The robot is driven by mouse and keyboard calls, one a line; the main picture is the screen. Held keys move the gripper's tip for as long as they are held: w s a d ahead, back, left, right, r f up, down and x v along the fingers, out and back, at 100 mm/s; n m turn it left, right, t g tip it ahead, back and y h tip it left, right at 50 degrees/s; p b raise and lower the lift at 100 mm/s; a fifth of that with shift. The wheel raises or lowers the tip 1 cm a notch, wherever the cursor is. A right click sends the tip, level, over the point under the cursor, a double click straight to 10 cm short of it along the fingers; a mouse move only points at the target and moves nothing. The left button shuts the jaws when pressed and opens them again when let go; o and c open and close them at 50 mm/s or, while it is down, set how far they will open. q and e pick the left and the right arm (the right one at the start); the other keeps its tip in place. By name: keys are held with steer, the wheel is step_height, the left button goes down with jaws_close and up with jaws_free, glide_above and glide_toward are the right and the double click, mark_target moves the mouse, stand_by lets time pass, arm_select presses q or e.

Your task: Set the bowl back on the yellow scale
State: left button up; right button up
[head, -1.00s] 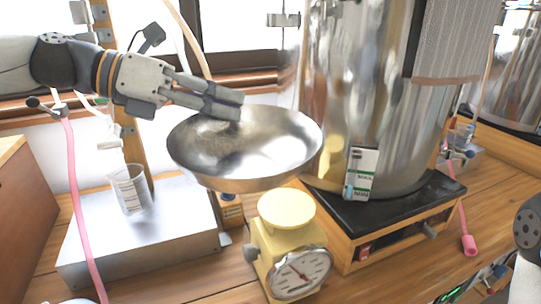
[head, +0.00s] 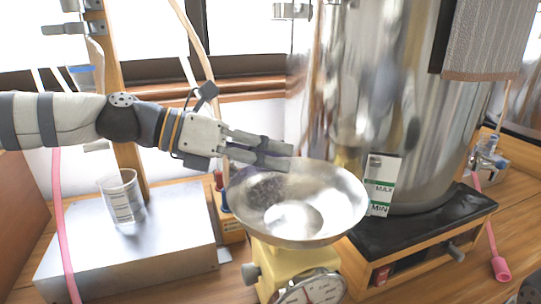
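The shiny metal bowl (head: 330,205) is right above the yellow scale (head: 290,262) and hides its top plate. The bowl looks roughly level; whether its underside touches the plate is hidden. My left gripper (head: 278,158) comes in from the left at the bowl's back rim, its fingers close together on the rim, shut on the bowl. The scale's round dial (head: 312,292) faces front and is cut by the lower picture edge.
A large steel vessel (head: 400,90) stands on a black-topped wooden heater (head: 430,228) close right of the bowl, with a MAX/MIN label card (head: 382,185). A glass beaker (head: 122,198) stands on a metal box (head: 150,250) at left. A pink hose (head: 62,220) hangs at far left.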

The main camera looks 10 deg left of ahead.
arm_select(q)
steer(key=p+v, duration=0.3)
steer(key=v, duration=0.9)
arm_select(e)
steer(key=w+r+t, duration=0.1)
steer(key=w+r, duration=0.3)
steer(key=shift+w+r+t, duration=0.2)
steer(key=shift+w+t, duration=0.1)
steer(key=shift+t, duration=0.1)
